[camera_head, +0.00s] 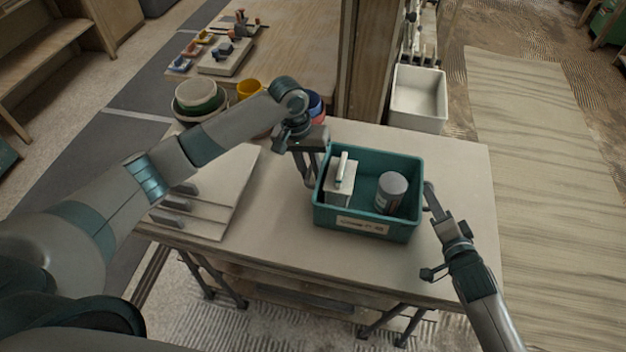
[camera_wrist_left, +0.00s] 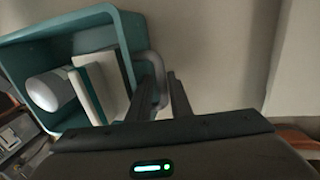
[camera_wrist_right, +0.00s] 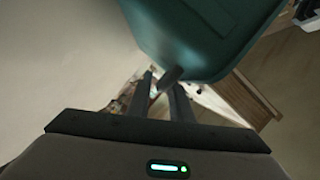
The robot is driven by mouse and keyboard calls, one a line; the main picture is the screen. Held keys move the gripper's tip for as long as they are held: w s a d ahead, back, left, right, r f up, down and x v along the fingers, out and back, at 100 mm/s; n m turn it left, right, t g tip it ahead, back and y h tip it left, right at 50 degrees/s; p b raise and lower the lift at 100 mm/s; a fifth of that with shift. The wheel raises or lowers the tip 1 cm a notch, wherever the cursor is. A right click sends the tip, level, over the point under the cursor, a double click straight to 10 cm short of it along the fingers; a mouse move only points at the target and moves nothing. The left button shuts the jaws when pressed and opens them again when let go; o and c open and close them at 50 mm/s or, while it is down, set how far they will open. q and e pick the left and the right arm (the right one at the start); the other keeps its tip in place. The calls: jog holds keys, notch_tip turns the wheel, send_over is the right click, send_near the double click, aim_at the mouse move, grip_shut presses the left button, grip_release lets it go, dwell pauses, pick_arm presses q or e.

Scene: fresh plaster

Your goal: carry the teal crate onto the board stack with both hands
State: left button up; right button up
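The teal crate (camera_head: 367,223) stands on the right half of the table; it also shows in the left wrist view (camera_wrist_left: 128,30) and the right wrist view (camera_wrist_right: 195,40). It holds a grey can (camera_head: 391,191) and a pale block-like item with a white handle (camera_head: 341,180). The board stack (camera_head: 232,195), pale and flat, lies left of the crate. My left gripper (camera_head: 307,180) is at the crate's left side, its fingers apart around a grey handle (camera_wrist_left: 158,75). My right gripper (camera_head: 430,190) is at the right side, fingers apart near a dark handle (camera_wrist_right: 168,77).
Several dark grey blocks (camera_head: 177,204) lie along the stack's left part. Nested bowls (camera_head: 199,95) and a yellow pot (camera_head: 248,88) stand behind it. A white bin (camera_head: 418,97) stands behind the table's right part. Bare table (camera_head: 285,215) separates stack and crate.

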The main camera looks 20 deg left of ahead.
pick_arm(q)
jog(key=shift+d+r, duration=0.1)
jog(key=shift+r, duration=0.15)
pick_arm(e)
jog(key=shift+a+r, duration=0.1)
jog(key=shift+r, duration=0.1)
pick_arm(q)
jog(key=shift+w+r, duration=0.1)
jog(key=shift+r, duration=0.45)
notch_tip(320, 180, up, 6)
jog(key=a, duration=0.2)
jog(key=shift+r, duration=0.15)
pick_arm(e)
jog(key=shift+d, duration=0.2)
jog(key=shift+v, duration=0.75)
jog(key=v, duration=1)
jog(key=shift+s, duration=0.25)
pick_arm(q)
jog(key=shift+s, duration=0.25)
pick_arm(e)
jog(key=shift+s+d+f, duration=0.1)
